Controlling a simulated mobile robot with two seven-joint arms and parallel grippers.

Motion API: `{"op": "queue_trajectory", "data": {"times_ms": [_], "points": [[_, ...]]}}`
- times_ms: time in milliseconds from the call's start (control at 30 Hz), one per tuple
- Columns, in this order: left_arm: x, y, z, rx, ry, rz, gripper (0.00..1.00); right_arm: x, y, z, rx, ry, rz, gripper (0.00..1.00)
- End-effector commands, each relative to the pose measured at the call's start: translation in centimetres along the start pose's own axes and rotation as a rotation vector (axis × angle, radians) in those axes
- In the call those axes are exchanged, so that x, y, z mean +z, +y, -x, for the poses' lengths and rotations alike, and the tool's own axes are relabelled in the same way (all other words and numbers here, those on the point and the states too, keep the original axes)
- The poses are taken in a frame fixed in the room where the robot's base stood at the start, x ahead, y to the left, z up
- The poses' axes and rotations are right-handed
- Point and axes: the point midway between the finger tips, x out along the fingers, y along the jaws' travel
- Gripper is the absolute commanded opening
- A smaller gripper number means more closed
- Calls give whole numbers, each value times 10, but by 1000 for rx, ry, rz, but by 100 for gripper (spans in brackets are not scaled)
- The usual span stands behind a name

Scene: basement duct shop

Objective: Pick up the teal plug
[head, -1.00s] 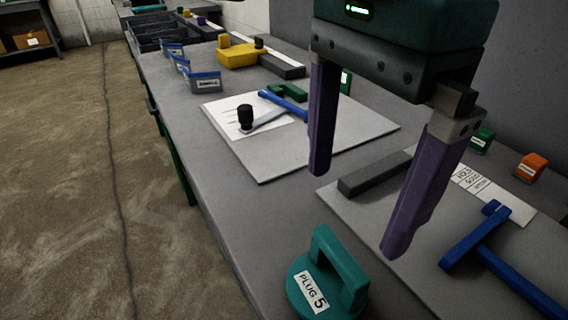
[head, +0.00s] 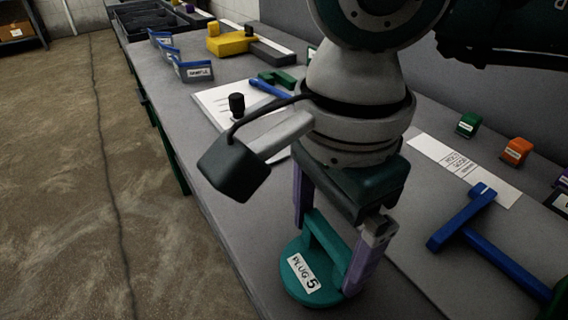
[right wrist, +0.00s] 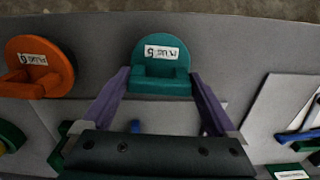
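The teal plug (head: 304,273) is a round disc with a raised bar handle and a white "PLUG 5" label. It lies on the grey bench near its front edge. My right gripper (head: 325,255) is above it, pointing down, with its purple fingers spread at the two ends of the handle. In the right wrist view, the teal plug (right wrist: 160,56) is between and just beyond the fingertips of the right gripper (right wrist: 160,74), which look apart from the handle. Contact cannot be told for sure. My left gripper is not in view.
An orange plug (right wrist: 55,62) lies left of the teal one in the right wrist view. A blue T-shaped tool (head: 468,222) lies to the right in the head view. Small green (head: 468,124) and orange (head: 516,150) blocks stand near the wall.

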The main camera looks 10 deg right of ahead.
Motion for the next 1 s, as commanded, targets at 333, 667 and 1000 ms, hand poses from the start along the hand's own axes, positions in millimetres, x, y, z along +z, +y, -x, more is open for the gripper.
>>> {"op": "queue_trajectory", "data": {"times_ms": [333,667,1000], "points": [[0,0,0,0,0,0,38,0,0,0,0,0,0,53],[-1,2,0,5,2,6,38,0,0,1,0,-1,-1,16],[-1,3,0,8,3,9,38,0,0,1,-1,-1,0,0]]}}
